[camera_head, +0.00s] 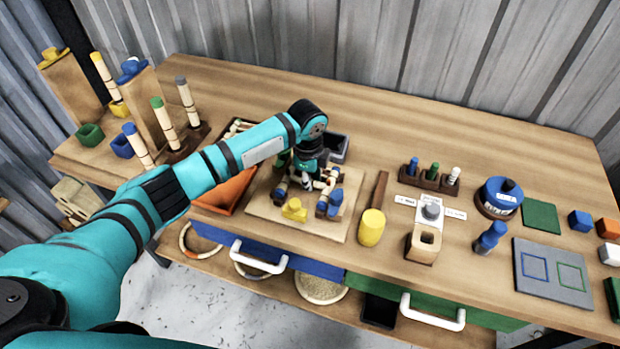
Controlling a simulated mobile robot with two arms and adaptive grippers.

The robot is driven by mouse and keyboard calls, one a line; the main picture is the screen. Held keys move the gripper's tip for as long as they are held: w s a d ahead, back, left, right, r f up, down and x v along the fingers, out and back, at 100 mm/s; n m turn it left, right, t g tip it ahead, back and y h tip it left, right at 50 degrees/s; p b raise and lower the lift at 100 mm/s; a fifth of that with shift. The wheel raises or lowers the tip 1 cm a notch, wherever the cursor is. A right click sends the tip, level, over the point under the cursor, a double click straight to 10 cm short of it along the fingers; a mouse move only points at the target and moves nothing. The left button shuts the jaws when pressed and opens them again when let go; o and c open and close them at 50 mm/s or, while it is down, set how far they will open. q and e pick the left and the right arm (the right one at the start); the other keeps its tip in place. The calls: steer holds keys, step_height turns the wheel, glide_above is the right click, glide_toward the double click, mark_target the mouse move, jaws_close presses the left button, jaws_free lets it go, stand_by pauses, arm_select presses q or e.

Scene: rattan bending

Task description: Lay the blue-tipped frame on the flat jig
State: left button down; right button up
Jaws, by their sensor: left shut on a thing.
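My left gripper (310,184) reaches down over a pale wooden board (262,208), which looks like the flat jig. The gripper is shut on a pale piece among blue-ended parts (331,204), which looks like the blue-tipped frame. The fingers and arm hide much of it, so I cannot tell whether it touches the board. A yellow block (294,210) is at the front of the board. My right gripper is not in view.
An orange tray (228,193) is left of the board and a yellow-headed mallet (372,227) is right of it. A peg rack (430,179), a blue round container (499,197) and a grey plate (552,272) are farther right. The back of the table is clear.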

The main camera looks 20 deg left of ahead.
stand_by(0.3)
arm_select(q)
steer(key=c, duration=1.2)
jaws_free()
steer(key=shift+o, duration=0.2)
step_height(320, 180, up, 9)
steer(key=p, duration=1)
steer(key=shift+f, duration=0.1)
